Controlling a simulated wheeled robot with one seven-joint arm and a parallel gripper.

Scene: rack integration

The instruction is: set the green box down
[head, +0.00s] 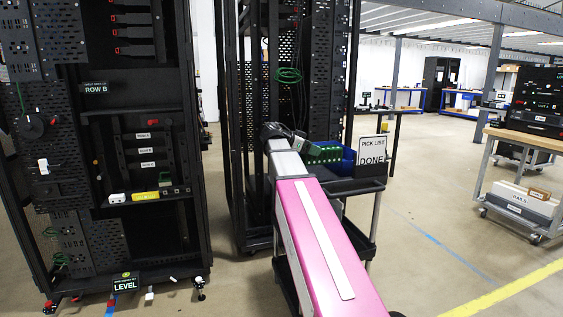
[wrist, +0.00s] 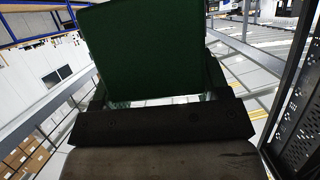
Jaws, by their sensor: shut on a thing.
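The green box (wrist: 140,50) fills the upper middle of the wrist view, dark green and close to the camera. My gripper (wrist: 158,92) is shut on it, with a finger at each side. In the head view my pink and grey arm reaches forward to the black cart. A green thing (head: 322,152) shows just right of the arm's end, over or on the cart's top, beside a blue bin (head: 348,160). I cannot tell if it touches the cart. The gripper's fingers are hidden in the head view.
The black cart (head: 370,186) carries a "PICK LIST DONE" sign (head: 373,150). A tall black rack (head: 150,95) marked "ROW B" stands at the left, with another open rack behind the arm. A wooden-topped bench (head: 525,138) stands at the right. Floor between cart and bench is clear.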

